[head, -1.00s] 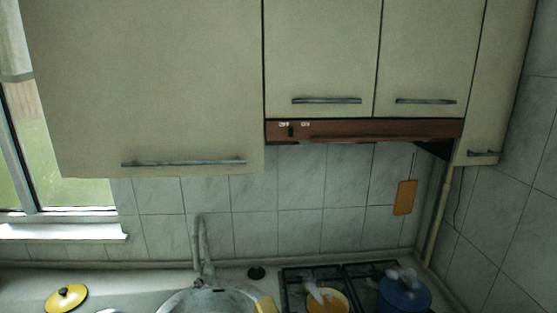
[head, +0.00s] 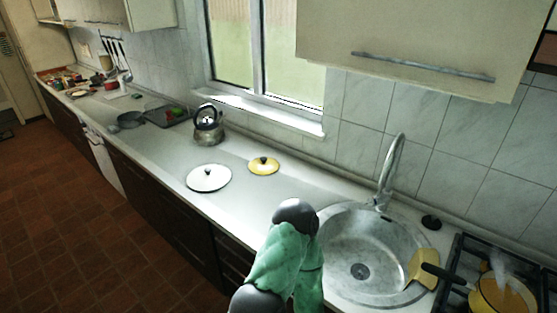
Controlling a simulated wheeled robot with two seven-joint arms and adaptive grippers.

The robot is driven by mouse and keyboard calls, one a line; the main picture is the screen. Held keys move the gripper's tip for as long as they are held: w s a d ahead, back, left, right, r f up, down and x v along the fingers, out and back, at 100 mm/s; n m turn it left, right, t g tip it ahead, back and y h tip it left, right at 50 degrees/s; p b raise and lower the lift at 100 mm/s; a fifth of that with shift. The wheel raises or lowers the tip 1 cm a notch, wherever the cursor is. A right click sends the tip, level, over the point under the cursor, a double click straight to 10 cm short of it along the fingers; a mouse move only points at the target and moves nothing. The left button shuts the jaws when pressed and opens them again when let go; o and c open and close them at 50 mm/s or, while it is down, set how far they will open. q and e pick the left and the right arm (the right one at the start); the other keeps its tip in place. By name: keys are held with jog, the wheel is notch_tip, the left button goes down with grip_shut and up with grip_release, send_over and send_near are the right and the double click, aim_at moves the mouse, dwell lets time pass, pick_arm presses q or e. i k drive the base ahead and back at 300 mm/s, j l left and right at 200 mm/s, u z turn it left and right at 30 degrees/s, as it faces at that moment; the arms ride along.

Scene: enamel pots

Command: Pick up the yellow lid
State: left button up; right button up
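The yellow lid (head: 258,168), with a dark knob on top, lies on the counter between the white lid and the sink, below the window. Nothing covers it. A green and dark grey part of my arm (head: 285,258) rises at the bottom centre, in front of the sink's left side and nearer to me than the lid. Neither of my grippers shows in the head view, so I cannot see whether they hold anything.
A white lid (head: 209,184) lies left of the yellow one. A kettle (head: 207,136) stands behind it. The round sink (head: 345,245) with its tall tap (head: 391,170) is to the right. A steaming yellow pot (head: 500,298) sits on the stove.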

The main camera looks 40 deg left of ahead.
aim_at(263, 166)
jog(key=u, duration=1.5)
jog(key=l+z, duration=1.2)
jog(key=z, duration=0.2)
jog(key=u, duration=1.8)
jog(key=i+j+u, duration=0.85)
jog(key=i+u, duration=0.45)
jog(key=i, duration=0.2)
